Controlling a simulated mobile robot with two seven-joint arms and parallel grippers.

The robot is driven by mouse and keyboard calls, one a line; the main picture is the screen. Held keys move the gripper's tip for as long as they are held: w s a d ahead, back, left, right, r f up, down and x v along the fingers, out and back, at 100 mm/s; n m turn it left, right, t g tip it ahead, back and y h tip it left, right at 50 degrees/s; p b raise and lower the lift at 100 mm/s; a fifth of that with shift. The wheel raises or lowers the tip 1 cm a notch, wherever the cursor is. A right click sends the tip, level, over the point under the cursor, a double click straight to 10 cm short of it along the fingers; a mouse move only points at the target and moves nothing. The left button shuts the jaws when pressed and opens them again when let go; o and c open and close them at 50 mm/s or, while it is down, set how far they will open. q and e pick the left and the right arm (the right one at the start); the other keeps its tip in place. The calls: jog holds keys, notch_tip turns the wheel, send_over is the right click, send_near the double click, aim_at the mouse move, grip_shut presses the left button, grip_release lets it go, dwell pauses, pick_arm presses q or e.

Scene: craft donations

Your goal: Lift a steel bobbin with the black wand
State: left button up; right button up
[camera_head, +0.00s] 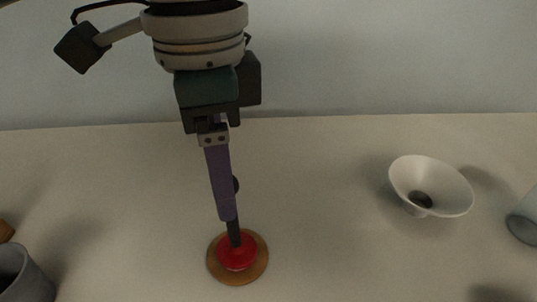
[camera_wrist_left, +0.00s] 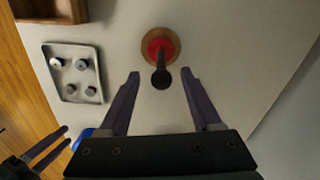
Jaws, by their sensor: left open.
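The black wand (camera_head: 233,234) stands upright in a red holder (camera_head: 238,256) on a round wooden base (camera_head: 215,268). My left gripper (camera_head: 228,216) reaches down over it, and its purple finger hides part of the wand. In the left wrist view, the wand's dark round top (camera_wrist_left: 161,79) shows between the two spread fingertips of my left gripper (camera_wrist_left: 160,74), with a gap on each side. A pale tray (camera_wrist_left: 75,45) holds several small spool-like pieces, probably the bobbins (camera_wrist_left: 80,65). My right gripper (camera_wrist_left: 66,138) shows at the lower left, its fingers apart and empty.
A white funnel-shaped dish (camera_head: 430,187) and a glass (camera_head: 524,219) stand at the right. A grey cup (camera_head: 24,279) is at the lower left. A wooden box (camera_wrist_left: 50,10) and a blue thing (camera_wrist_left: 83,136) show in the wrist view. The table between wand and dish is clear.

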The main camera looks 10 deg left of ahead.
pick_arm(q)
notch_tip(320, 180, down, 5)
jog(key=shift+w+d+r+b, duration=0.15)
jog(key=shift+r+b, duration=0.05)
jog(key=shift+b, duration=0.3)
jog(key=shift+c, duration=0.2)
grip_shut()
